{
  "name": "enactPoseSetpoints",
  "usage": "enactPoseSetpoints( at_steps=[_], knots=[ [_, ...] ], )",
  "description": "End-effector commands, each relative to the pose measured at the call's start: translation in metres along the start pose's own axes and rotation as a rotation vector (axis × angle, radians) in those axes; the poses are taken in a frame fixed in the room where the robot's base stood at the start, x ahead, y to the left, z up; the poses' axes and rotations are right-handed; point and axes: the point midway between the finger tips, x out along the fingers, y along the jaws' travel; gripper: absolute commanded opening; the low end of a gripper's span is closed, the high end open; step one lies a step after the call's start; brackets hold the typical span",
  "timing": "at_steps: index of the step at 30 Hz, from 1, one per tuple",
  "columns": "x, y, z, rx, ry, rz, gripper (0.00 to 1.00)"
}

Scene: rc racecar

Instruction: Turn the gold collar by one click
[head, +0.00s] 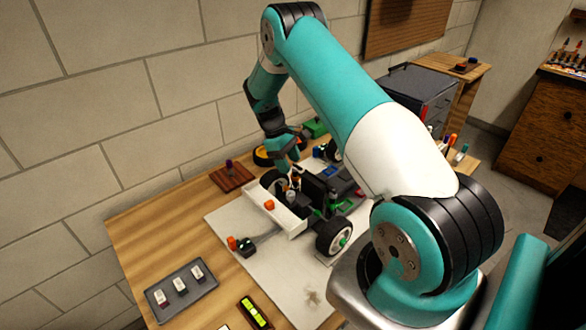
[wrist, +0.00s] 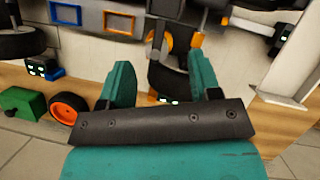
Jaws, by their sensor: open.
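The RC car (head: 318,200) stands on a pale mat on the bench, with a white front bar and dark wheels. A gold-orange ringed part (wrist: 165,42), possibly the gold collar, shows in the wrist view beyond my fingers, beside a dark vertical rod. In the head view a small orange part (head: 297,184) shows under my gripper, but I cannot tell whether it is the collar. My gripper (head: 288,167) is over the car's left end, pointing down.
A dark tyre (wrist: 172,80) lies just beyond the fingers. A grey tray (head: 180,290) with several small switches is at front left. A green box (wrist: 22,104) and an orange-rimmed wheel (wrist: 66,107) lie left in the wrist view. Bare mat (head: 300,270) lies in front of the car.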

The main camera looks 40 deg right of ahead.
Motion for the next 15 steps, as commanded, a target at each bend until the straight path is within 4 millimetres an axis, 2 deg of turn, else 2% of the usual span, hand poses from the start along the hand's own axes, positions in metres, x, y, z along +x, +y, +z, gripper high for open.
enactPoseSetpoints(
  at_steps=[6,15],
  knots=[
    [0.030,0.000,0.001,0.000,-0.002,-0.002,0.57],
    [0.039,0.000,0.000,0.001,0.000,0.000,0.57]
  ],
)
